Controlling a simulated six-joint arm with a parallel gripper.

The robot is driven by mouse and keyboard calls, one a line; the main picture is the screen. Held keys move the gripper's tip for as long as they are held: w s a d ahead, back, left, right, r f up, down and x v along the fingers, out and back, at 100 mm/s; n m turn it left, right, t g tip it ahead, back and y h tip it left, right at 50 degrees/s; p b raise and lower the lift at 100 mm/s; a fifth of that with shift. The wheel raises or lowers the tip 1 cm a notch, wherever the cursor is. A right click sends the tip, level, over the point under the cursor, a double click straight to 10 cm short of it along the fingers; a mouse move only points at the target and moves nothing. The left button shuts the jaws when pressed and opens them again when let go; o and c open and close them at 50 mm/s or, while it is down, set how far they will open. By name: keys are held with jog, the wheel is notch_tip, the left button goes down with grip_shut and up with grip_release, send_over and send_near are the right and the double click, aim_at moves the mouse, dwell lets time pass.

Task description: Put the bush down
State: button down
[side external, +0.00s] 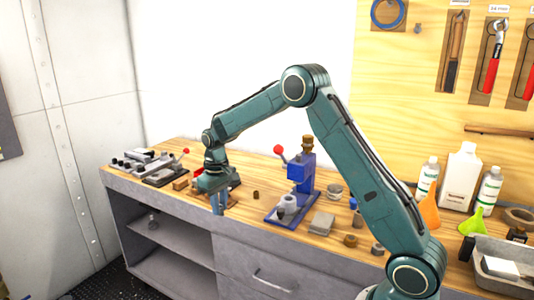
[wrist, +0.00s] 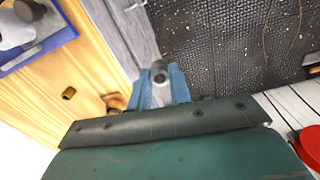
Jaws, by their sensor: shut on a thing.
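My gripper (side external: 217,210) points down at the front edge of the wooden bench in the side view. Its two blue fingers (wrist: 162,80) are shut on a small grey cylindrical bush (wrist: 160,67) in the wrist view. The bush shows at the fingertips, with the dark floor behind it. In the side view I cannot make the bush out at the fingertips. Whether it touches anything below is not clear.
The wooden bench top (side external: 250,207) holds a blue press (side external: 302,175) right of my gripper and a small brass piece (side external: 256,195) between them. Fixtures with red-knobbed levers (side external: 165,172) stand left. A drawer handle (side external: 272,283) is below the edge.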

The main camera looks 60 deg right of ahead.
jog(key=w+d+r+m, duration=0.1)
jog(key=w+d+r, duration=0.1)
jog(key=d+r, duration=1)
jog(key=shift+w+d+m, duration=0.15)
jog(key=shift+d+m, duration=0.15)
jog(key=shift+d, duration=1.65)
notch_tip(320, 180, down, 16)
jog(key=shift+r, duration=0.15)
jog(key=shift+f, duration=2.1)
jog(key=shift+f, duration=0.1)
